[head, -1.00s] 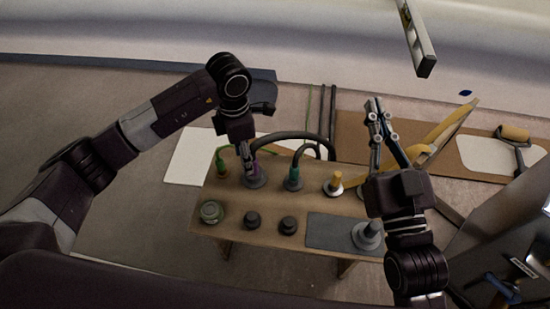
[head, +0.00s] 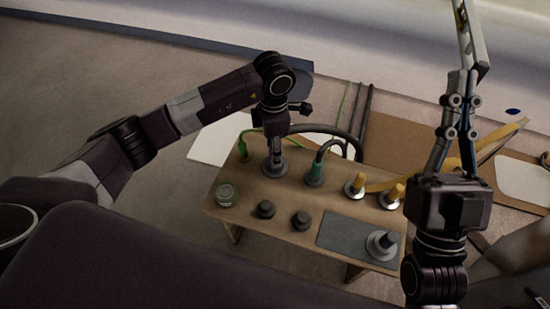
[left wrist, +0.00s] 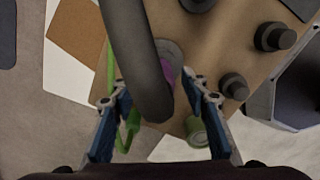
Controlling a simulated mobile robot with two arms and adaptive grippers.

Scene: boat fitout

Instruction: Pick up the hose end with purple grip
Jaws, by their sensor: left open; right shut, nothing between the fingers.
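The hose end with the purple grip (left wrist: 168,72) shows in the left wrist view as a strip of purple beside its thick dark hose (left wrist: 138,50). In the head view my left gripper hides the grip, and its round grey base (head: 274,168) shows on the wooden bench (head: 232,203). My left gripper (head: 277,150) points down at this hose end. In the left wrist view its fingers (left wrist: 157,95) are open, with the hose and grip between and beyond them. Whether they touch is unclear. My right gripper (head: 460,85) is shut and empty, raised beyond the bench's right side.
Near the purple one stand a green hose end (head: 244,150), a teal hose end (head: 317,172) and yellow-topped fittings (head: 355,184).

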